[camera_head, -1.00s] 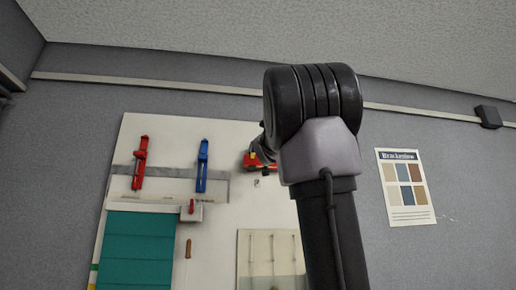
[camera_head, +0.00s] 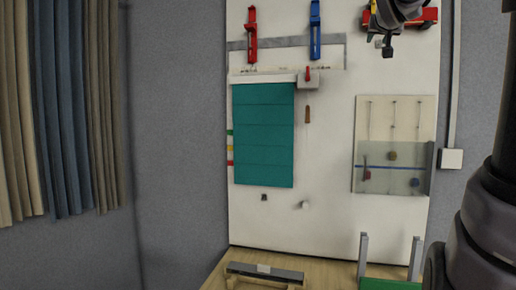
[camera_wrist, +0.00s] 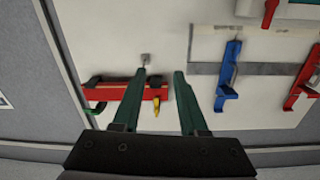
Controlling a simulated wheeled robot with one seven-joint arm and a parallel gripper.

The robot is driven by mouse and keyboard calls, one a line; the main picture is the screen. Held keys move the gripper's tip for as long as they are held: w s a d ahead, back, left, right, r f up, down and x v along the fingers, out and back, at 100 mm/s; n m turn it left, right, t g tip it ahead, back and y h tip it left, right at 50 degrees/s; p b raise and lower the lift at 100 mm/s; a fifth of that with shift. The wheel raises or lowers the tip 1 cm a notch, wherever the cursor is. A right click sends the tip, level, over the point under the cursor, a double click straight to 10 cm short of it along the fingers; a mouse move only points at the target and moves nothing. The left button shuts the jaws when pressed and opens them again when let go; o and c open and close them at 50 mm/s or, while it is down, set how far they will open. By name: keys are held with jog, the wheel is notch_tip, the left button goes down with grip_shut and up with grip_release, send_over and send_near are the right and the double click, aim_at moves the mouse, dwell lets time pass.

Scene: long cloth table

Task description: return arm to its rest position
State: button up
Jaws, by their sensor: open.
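My gripper (camera_head: 388,45) is at the upper right of the head view, in front of the white wall board (camera_head: 330,215). In the wrist view, its two dark green fingers (camera_wrist: 161,76) are spread apart with nothing held between them. Behind them is a red tool (camera_wrist: 105,92) on the board; part of it is hidden by a finger. The same red tool (camera_head: 425,17) shows in the head view beside the gripper. My dark arm fills the right edge of the head view.
The board carries a red clamp (camera_head: 252,35), a blue clamp (camera_head: 315,30), a teal panel (camera_head: 263,135) and a pale panel with hooks (camera_head: 395,115). Curtains (camera_head: 65,110) hang at left. A wooden surface (camera_head: 220,280) at the bottom bears a grey bar (camera_head: 265,271) and a green item (camera_head: 390,284).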

jog(key=s+a+f+g+y, duration=0.2)
jog(key=s+a+f+g, duration=0.1)
jog(key=s+f, duration=0.4)
jog(key=s+a+f+g+y, duration=0.3)
jog(key=s+a+f, duration=0.2)
jog(key=f, duration=0.9)
jog(key=s+a+f+g+y, duration=0.2)
jog(key=s+a+f+g, duration=0.1)
jog(key=s+f, duration=0.6)
notch_tip(320, 180, down, 2)
jog(key=shift+s+a+f+n+g+y, duration=0.2)
jog(key=shift+a+n+g+y, duration=0.1)
jog(key=shift+a+g+y, duration=0.15)
jog(key=shift+w, duration=0.1)
